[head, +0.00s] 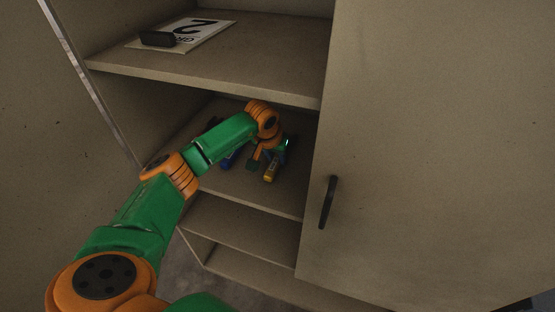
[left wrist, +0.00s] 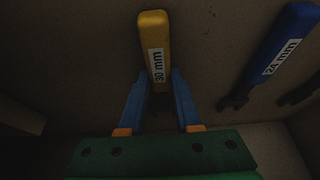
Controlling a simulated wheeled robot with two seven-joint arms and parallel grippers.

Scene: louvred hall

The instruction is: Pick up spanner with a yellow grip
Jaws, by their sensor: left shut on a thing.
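The spanner with a yellow grip, labelled 30 mm, lies on the middle shelf of the cabinet. In the head view the left gripper (head: 266,160) is inside the cabinet at the shelf. The head of the spanner is mostly hidden between the fingers and in shadow. My right gripper is in neither view.
A blue-grip spanner (left wrist: 283,47) labelled 24 mm lies to the right in the left wrist view, with another dark tool at that edge. A closed-looking door panel (head: 430,150) with a black handle (head: 328,202) stands right. A sign (head: 193,35) and black object (head: 157,39) lie above.

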